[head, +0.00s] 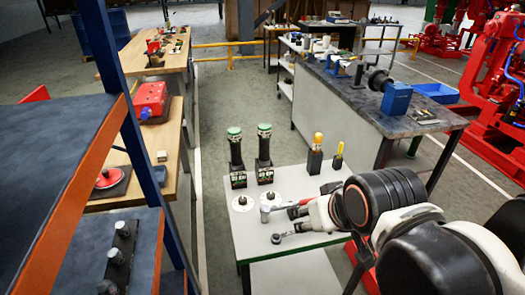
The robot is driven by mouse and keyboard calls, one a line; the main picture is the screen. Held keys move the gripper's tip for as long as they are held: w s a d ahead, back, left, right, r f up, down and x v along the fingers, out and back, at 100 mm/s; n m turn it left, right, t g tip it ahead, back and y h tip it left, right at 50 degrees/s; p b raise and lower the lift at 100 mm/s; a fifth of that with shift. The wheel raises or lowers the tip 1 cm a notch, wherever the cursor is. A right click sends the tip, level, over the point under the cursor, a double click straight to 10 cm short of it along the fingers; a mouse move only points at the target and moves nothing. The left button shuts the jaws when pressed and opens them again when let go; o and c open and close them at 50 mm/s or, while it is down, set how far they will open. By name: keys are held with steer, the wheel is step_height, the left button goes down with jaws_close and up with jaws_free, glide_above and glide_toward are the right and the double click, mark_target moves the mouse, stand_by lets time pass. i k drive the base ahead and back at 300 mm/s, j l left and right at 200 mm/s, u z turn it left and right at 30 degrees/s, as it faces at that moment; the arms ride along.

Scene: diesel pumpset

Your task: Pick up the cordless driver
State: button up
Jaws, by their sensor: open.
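No thing in view can be named as the cordless driver with certainty. Two upright black tools with green tops, the left one (235,152) and the right one (264,148), stand in dark bases at the back left of the pale table (291,262); either may be it. My gripper (291,209) is low over the front middle of this table, in front of the green-topped tools and apart from them. It is open and seems empty. Its fingers are small and partly confused with nearby tools.
Two yellow-handled tools, one (317,142) and another (338,150), stand at the table's back right. White discs, a grey cylinder (265,214) and a ratchet (290,235) lie near my gripper. A blue-and-orange shelf (75,150) rises at left; a workbench (375,118) stands behind.

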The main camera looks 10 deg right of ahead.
mark_target(264, 130)
steer(key=k+l+u, duration=0.15)
steer(key=u, duration=2.35)
steer(key=z, duration=2.45)
steer(key=i+l, duration=0.1)
steer(key=l, duration=0.45)
steer(key=i+l, duration=0.1)
steer(key=l, duration=0.45)
